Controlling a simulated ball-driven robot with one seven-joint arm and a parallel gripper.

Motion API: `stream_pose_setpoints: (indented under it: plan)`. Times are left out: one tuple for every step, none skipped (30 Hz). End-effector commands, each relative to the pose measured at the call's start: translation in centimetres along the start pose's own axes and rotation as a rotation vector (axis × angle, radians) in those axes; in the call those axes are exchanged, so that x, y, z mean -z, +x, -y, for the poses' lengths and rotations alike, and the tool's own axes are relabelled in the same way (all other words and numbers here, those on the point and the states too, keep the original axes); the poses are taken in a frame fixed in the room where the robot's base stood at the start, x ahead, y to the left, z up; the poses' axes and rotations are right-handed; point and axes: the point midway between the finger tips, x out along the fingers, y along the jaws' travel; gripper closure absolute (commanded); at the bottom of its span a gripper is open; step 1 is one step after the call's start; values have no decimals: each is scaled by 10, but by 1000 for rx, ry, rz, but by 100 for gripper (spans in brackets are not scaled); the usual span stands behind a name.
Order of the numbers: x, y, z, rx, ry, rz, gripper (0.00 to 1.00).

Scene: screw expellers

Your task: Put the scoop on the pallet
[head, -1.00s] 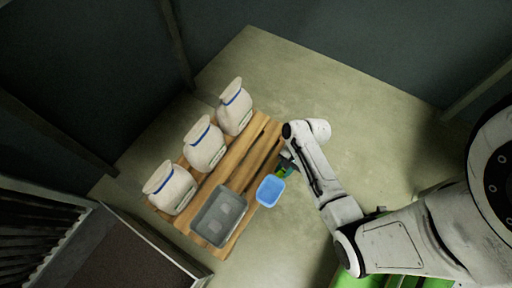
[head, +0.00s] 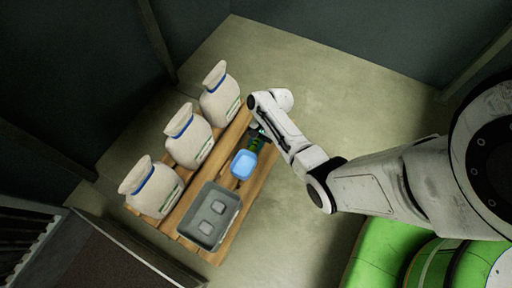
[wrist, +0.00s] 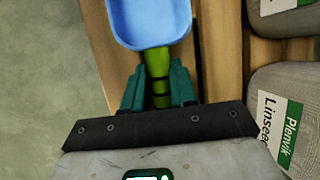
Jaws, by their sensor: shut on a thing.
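The scoop has a blue bowl (head: 244,164) and a green handle, which shows in the wrist view (wrist: 158,75). My gripper (wrist: 158,90) is shut on the green handle, with a teal finger on each side. The scoop is over the wooden pallet (head: 262,178), near its right edge in the head view. I cannot tell whether the bowl touches the slats. In the head view my gripper (head: 258,138) is partly hidden by my arm.
Several pale sacks (head: 189,137) with blue ties stand along the pallet's left side. A grey tray (head: 212,216) with two small grey blocks sits at the pallet's near end. Bare slats lie between sacks and scoop. Open floor (head: 330,110) lies to the right.

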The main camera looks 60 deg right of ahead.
Motion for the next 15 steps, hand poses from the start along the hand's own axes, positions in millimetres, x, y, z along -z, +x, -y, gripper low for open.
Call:
stream_pose_setpoints:
  plan:
    - [5,14,-5,-2,3,3,100]
    - [7,18,-6,-2,4,2,100]
    - [8,22,-7,-2,4,2,100]
    - [9,24,-8,-3,4,2,100]
    - [9,24,-8,-2,4,2,100]
    - [9,24,-7,-2,3,2,100]
    - [9,24,-7,-2,3,2,100]
    - [8,23,-7,-2,3,2,100]
    - [8,23,-7,-2,2,2,100]
    - [8,23,-7,-2,2,2,100]
    - [8,23,-7,-2,2,2,100]
    - [8,23,-7,-2,2,2,100]
    - [8,23,-7,-2,2,2,100]
    - [9,24,-7,-2,2,2,100]
    - [9,25,-7,-2,2,2,100]
